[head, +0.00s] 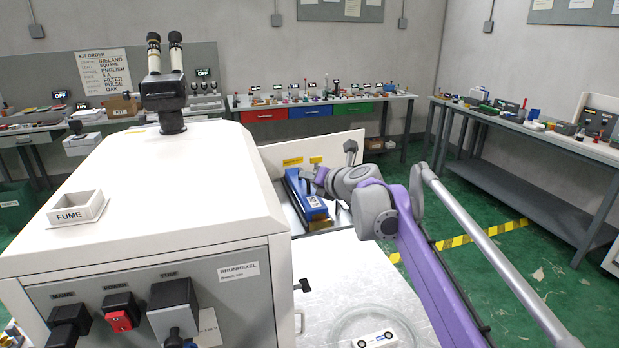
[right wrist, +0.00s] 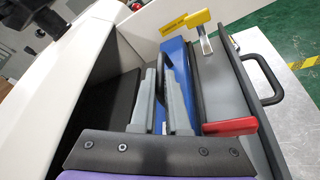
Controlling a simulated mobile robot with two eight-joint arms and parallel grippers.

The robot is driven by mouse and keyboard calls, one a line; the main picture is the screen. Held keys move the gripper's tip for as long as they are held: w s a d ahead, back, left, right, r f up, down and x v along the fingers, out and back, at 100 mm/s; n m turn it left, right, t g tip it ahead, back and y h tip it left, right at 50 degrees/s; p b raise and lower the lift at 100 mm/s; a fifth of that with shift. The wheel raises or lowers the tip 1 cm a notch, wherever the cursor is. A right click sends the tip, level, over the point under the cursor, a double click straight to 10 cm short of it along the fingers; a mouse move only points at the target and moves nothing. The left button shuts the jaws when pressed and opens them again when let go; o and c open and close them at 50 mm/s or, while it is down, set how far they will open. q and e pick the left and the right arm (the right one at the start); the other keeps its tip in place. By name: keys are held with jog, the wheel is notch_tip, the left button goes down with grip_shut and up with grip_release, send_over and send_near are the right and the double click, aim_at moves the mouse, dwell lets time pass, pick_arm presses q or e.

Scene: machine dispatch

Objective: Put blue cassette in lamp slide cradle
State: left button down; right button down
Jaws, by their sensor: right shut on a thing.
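The blue cassette (head: 304,197) is a long blue box with a white label on its near end. In the head view it lies in or just above the open bay at the right side of the white machine. My right gripper (head: 318,180) is at its right side. In the right wrist view my gripper's grey fingers (right wrist: 165,98) are closed at the blue cassette (right wrist: 178,58), around what looks like its dark handle; the fingers hide part of it. I cannot tell which part is the lamp slide cradle, or whether the cassette rests in it. My left gripper is out of view.
The white machine (head: 150,195) fills the left. Beside the cassette, the right wrist view shows a grey drawer with a black handle (right wrist: 264,80), a yellow lever (right wrist: 200,30) and a red lever (right wrist: 230,127). A round glass dish (head: 375,325) stands in front. Benches line the walls.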

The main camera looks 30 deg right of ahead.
jog(key=shift+f, duration=0.3)
dwell(0.5)
jog(key=c, duration=0.8)
grip_release()
jog(key=shift+c, duration=0.2)
jog(key=shift+s, duration=0.15)
jog(key=v, duration=1)
jog(key=shift+s+r+b, duration=0.2)
jog(key=shift+s+b, duration=0.15)
jog(key=shift+b, duration=0.1)
jog(key=shift+a, duration=0.1)
